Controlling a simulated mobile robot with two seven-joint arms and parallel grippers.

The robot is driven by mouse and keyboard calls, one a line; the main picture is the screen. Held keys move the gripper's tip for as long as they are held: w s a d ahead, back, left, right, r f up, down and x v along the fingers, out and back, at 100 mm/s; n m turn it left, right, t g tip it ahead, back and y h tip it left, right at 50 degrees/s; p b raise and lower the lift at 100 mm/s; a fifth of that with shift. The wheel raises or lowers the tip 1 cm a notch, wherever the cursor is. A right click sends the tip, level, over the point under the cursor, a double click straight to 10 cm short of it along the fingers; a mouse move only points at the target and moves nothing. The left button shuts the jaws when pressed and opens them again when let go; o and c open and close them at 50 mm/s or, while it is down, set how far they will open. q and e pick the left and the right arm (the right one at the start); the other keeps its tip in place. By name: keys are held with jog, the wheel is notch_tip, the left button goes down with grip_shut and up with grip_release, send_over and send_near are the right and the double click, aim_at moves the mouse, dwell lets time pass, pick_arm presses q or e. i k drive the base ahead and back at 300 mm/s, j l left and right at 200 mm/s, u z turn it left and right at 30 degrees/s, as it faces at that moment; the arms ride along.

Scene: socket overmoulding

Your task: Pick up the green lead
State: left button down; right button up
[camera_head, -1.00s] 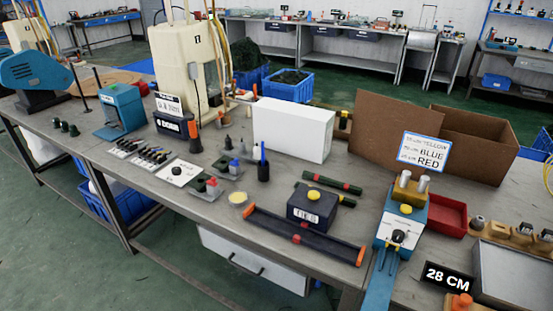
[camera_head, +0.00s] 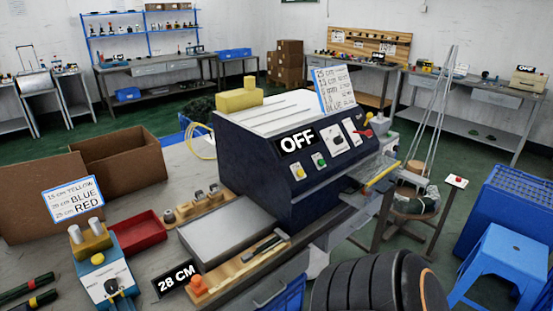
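I cannot make out a green lead for certain in this view. Two dark rods with green, red and yellow bands (camera_head: 27,287) lie at the lower left edge, partly cut off; I cannot tell whether either is a lead. A thin yellow loop (camera_head: 205,153) hangs at the left side of the large dark blue machine (camera_head: 255,165), which is marked OFF. Neither of my grippers is in view.
The bench holds a blue device (camera_head: 112,285) with a colour-length sign (camera_head: 74,200), a red tray (camera_head: 136,232), a grey-topped box (camera_head: 222,235), a 28 CM label (camera_head: 176,281) and cardboard boxes (camera_head: 120,160). A blue stool (camera_head: 497,262) and black ribbed rounds (camera_head: 365,287) stand right.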

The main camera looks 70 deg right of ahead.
aim_at(248, 257)
jog(key=z, duration=1.95)
